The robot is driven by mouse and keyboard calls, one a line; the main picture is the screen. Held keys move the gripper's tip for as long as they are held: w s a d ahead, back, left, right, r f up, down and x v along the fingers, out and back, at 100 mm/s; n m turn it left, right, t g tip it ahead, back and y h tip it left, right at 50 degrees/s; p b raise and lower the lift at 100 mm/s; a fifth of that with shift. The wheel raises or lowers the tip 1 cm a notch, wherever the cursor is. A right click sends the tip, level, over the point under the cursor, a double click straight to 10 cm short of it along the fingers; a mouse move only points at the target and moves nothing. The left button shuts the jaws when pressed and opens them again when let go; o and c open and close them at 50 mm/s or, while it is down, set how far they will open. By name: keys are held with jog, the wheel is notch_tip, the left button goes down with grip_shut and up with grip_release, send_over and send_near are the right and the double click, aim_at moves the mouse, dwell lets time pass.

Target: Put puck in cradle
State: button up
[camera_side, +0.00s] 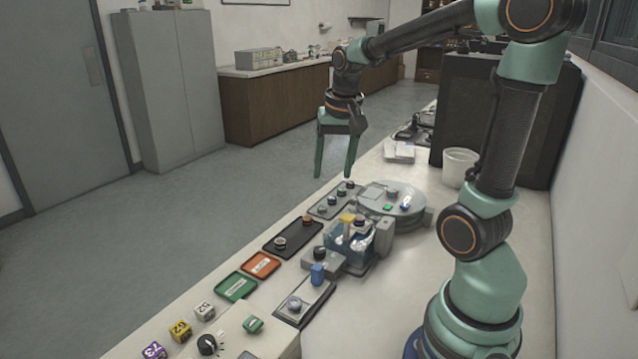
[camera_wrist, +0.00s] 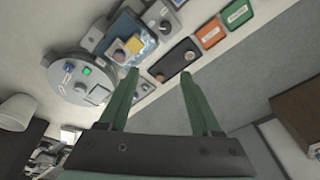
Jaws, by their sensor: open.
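Several small round pucks are in view, and I cannot tell which one is the task's puck. A grey-topped puck (camera_side: 280,243) and a brown-topped puck (camera_side: 307,220) sit on a black tray (camera_side: 292,238). A grey round piece (camera_side: 295,303) sits on a tray at the front. I cannot clearly identify the cradle; a press-like unit with a yellow block (camera_side: 347,218) stands right of the black tray. My gripper (camera_side: 334,176) is open and empty, high above and beyond these trays. In the wrist view its fingers (camera_wrist: 159,72) are apart, with the black tray (camera_wrist: 174,60) beyond them.
A round grey turntable (camera_side: 405,198) with a green mark stands behind the press. Orange (camera_side: 261,264) and green (camera_side: 236,287) trays line the bench edge. A white bin (camera_side: 459,166) is at the back right.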

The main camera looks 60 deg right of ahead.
jog(key=s+a+r+n+t, duration=0.1)
jog(key=s+a+n, duration=0.1)
jog(key=a+n, duration=0.2)
jog(key=s+a+n+t+y, duration=0.1)
jog(key=a+n, duration=0.4)
jog(key=a, duration=0.5)
jog(key=shift+s+a+r+n+t, duration=0.3)
jog(key=shift+s+a+r+t, duration=0.05)
jog(key=shift+t, duration=0.45)
